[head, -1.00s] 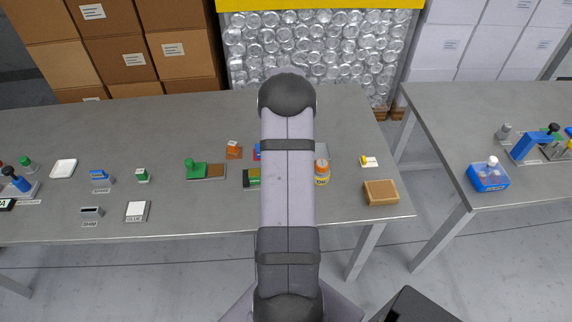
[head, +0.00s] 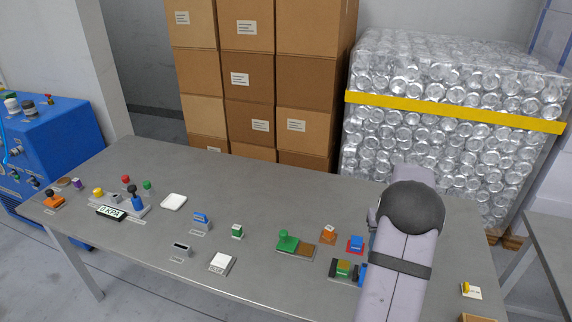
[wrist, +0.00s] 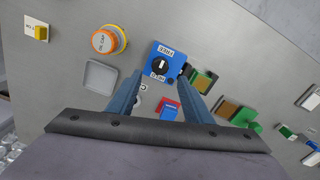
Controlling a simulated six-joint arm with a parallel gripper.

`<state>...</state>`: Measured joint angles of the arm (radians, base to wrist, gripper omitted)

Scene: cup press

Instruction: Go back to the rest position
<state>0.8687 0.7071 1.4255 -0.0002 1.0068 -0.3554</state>
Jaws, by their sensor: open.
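My gripper (wrist: 160,88) shows in the wrist view with its two blue-grey fingers spread apart and nothing held between them. Beyond the fingertips is a blue box with a black dial (wrist: 163,63), marked FREE and HOLD. I cannot tell the exact gap between the fingertips and the box. A small blue block on a red base (wrist: 169,108) shows between the fingers, lower in the picture. In the head view my arm covers the right part of the table, and the gripper is hidden behind it.
The grey table (head: 130,215) holds several small stations, including a green-handled one (head: 288,242) and a white tray (head: 174,202). An orange cap (wrist: 108,40) and a grey tray (wrist: 100,77) lie left of the dial box. Cardboard boxes (head: 248,75) and wrapped cans (head: 440,75) stand behind.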

